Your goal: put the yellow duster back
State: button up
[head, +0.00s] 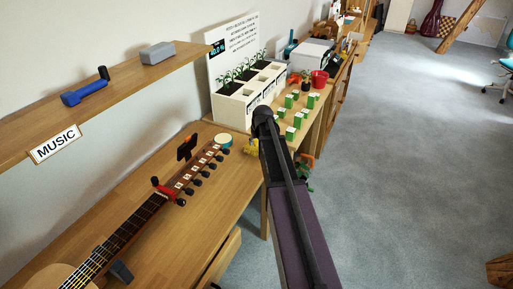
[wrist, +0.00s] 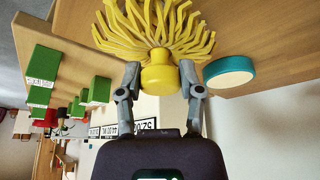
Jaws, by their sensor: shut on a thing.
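The yellow duster (wrist: 158,30), with a fan of thick strands and a short round handle, is in the wrist view. My gripper (wrist: 160,82) is shut on its handle, one grey finger on each side. The strands point away from my palm. In the head view a small part of the yellow duster (head: 251,147) shows to the left of my dark arm, near the bench's front right. My arm hides the rest of it and my gripper there. Whether the duster touches the bench is not clear.
A round teal-rimmed thing (head: 223,140) lies close by; it also shows in the wrist view (wrist: 229,72). A guitar (head: 120,240) lies on the bench (head: 215,205). Several green boxes (head: 298,119) and a white planter (head: 248,98) stand beyond. The floor at right is clear.

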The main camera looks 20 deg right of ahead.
jog(key=shift+f+b, duration=0.55)
jog(key=shift+f, duration=0.35)
jog(key=shift+f, duration=0.15)
jog(key=o, duration=1)
jog(key=p+v, duration=1.1)
jog(key=v, duration=0.1)
jog(key=shift+r, duration=0.25)
jog(key=shift+a, duration=0.1)
jog(key=s+a+f+n+g, duration=0.1)
jog(key=s+a+g, duration=0.3)
jog(key=s+a, duration=1.6)
jog(key=shift+s+a+f+g+y, duration=0.2)
jog(key=shift+s+a+g+y, duration=0.15)
jog(key=shift+a, duration=0.7)
